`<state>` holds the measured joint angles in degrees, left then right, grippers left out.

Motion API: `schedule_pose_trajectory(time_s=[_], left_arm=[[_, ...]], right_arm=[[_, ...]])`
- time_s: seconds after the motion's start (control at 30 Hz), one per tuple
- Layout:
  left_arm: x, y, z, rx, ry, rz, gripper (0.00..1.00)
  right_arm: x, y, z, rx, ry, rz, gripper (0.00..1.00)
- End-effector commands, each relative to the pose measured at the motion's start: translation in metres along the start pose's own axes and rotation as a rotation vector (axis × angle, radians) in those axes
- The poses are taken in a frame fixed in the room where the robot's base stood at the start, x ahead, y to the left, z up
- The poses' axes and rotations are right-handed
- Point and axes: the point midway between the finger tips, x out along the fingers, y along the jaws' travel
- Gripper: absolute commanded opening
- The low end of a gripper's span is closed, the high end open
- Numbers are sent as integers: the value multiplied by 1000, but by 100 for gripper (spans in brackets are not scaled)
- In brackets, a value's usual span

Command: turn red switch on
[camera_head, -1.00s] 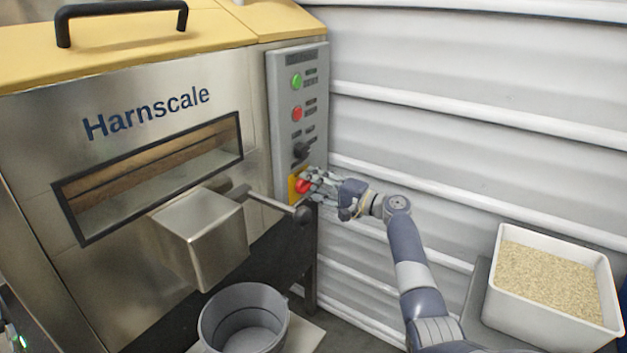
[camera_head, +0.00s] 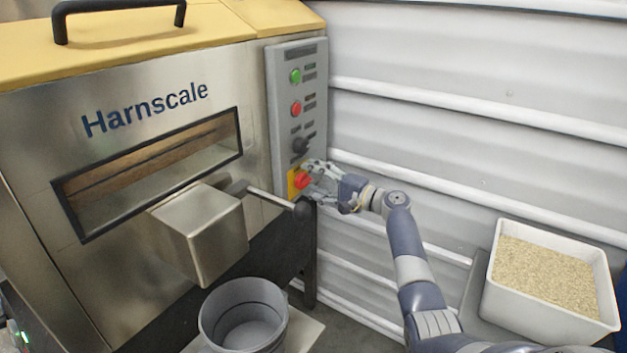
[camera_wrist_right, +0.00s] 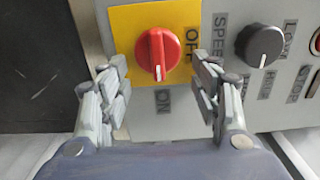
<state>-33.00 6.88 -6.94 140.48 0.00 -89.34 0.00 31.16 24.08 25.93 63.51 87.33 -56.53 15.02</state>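The red switch (camera_head: 302,181) sits on a yellow plate at the bottom of the machine's control panel. In the right wrist view the red switch (camera_wrist_right: 157,55) shows its raised grip and white line upright, in line with the ON label (camera_wrist_right: 163,101) below it. The OFF label (camera_wrist_right: 188,49) is to its right. My right gripper (camera_head: 317,178) is at the switch. In the wrist view the right gripper (camera_wrist_right: 162,84) has its fingers spread, one each side of the switch, with visible gaps and nothing held. My left gripper is not in view.
The panel (camera_head: 281,130) also has a green button (camera_head: 295,76), a red button (camera_head: 295,108) and a black speed knob (camera_head: 300,145) above the switch. A lever with a dark ball (camera_head: 304,208) sticks out just below my gripper. A white bin of grain (camera_head: 490,292) stands right.

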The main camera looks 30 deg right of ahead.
Motion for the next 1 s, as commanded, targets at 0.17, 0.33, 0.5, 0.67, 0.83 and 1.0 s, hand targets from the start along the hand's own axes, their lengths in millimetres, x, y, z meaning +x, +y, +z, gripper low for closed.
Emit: schedule_pose_trajectory(time_s=[0.17,0.33,0.5,0.67,0.83,1.0], left_arm=[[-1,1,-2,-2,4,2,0],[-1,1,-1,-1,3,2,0],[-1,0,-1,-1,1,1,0],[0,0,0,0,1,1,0],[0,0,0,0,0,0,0],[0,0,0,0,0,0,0]], right_arm=[[0,1,1,0,-2,1,58],[-16,2,0,-2,0,3,58],[-52,2,0,-3,0,5,58],[-85,2,0,-2,0,4,58],[-110,1,0,0,0,2,58],[-120,0,0,0,0,1,58]])
